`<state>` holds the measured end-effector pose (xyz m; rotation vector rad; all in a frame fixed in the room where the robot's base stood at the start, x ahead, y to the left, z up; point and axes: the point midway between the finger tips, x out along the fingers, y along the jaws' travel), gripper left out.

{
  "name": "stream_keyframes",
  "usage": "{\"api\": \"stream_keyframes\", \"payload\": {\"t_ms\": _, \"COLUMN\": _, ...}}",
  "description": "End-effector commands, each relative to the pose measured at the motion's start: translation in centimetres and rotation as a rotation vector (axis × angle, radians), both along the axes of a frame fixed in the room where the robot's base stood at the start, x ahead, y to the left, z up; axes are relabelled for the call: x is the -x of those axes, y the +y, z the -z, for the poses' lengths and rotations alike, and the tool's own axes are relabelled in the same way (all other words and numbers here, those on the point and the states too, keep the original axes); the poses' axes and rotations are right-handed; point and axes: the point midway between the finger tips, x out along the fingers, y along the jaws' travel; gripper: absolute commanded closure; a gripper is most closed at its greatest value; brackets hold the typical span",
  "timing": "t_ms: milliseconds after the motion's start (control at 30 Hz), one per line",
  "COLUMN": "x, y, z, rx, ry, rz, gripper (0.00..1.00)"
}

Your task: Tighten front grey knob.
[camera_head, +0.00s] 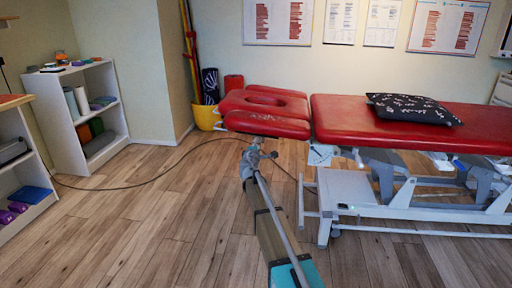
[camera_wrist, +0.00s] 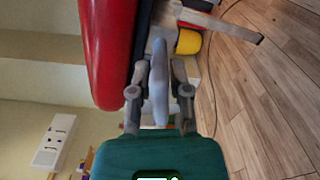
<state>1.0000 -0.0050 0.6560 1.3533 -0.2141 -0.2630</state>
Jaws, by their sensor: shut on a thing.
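The red treatment table (camera_head: 340,118) has a split headrest section (camera_head: 265,122) at its left end. My gripper (camera_head: 259,152) is just under the front edge of that headrest. In the wrist view my gripper (camera_wrist: 158,72) is shut on the grey knob (camera_wrist: 159,88), with one finger on each side of it. The knob looks long and narrow from here, and its mount is partly hidden. The red pad (camera_wrist: 104,50) is close beside the left finger. In the head view the gripper and the knob are hard to tell apart.
A yellow bin (camera_head: 206,118) with rolled mats stands behind the headrest. A black cable (camera_head: 130,187) runs across the wooden floor. The table's white frame (camera_head: 345,190) is to the right of my arm. White shelves (camera_head: 62,118) stand at the left. The floor at front left is clear.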

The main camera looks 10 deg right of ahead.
Motion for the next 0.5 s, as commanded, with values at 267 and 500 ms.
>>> {"api": "stream_keyframes", "payload": {"t_ms": 267, "x": 0.01, "y": -0.20, "z": 0.14, "rx": -0.198, "ry": -0.064, "rz": 0.003, "gripper": 1.00}}
{"api": "stream_keyframes", "payload": {"t_ms": 500, "x": 0.02, "y": -0.20, "z": 0.18, "rx": -0.289, "ry": -0.095, "rz": 0.004, "gripper": 1.00}}
